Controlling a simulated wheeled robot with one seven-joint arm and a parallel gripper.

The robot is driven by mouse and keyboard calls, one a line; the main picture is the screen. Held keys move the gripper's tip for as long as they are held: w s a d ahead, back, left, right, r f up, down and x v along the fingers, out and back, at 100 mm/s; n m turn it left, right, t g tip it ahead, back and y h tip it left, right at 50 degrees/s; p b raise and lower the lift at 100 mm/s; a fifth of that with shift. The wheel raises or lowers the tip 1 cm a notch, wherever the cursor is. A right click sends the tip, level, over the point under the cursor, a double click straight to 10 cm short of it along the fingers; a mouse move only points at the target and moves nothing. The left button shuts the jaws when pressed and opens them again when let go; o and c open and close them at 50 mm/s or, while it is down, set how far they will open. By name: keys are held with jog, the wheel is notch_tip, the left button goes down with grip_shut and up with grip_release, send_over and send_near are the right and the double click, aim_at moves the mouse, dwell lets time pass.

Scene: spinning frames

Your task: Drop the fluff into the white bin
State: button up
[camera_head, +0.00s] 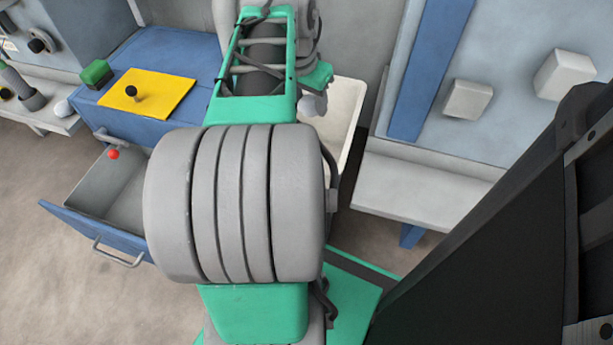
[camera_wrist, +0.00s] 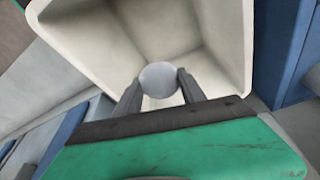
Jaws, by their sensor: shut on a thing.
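The fluff (camera_wrist: 159,75) is a smooth, pale grey-white ball in the wrist view. My gripper (camera_wrist: 159,81) is shut on it, with one dark finger at each side. The white bin (camera_wrist: 90,50) fills much of the wrist view; its pale walls and floor lie behind the fluff, so the fluff is over its opening. In the head view, the white bin (camera_head: 351,98) stands behind my arm, partly hidden by it. A pale shape at my arm's end shows there, but I cannot tell fluff from fingers.
Another whitish ball (camera_head: 64,107) sits on the left ledge. A grey bench (camera_head: 420,195) stands right.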

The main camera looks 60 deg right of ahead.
jog(key=shift+f+b, duration=0.35)
jog(key=shift+f, duration=0.6)
jog(key=shift+r, duration=0.1)
jog(key=o, duration=1.4)
jog(key=p+v, duration=0.3)
jog(key=v, duration=0.4)
jog(key=shift+a+r+p, duration=0.15)
jog(key=shift+r+p, duration=0.2)
jog(key=shift+p, duration=0.05)
jog(key=shift+r, duration=0.1)
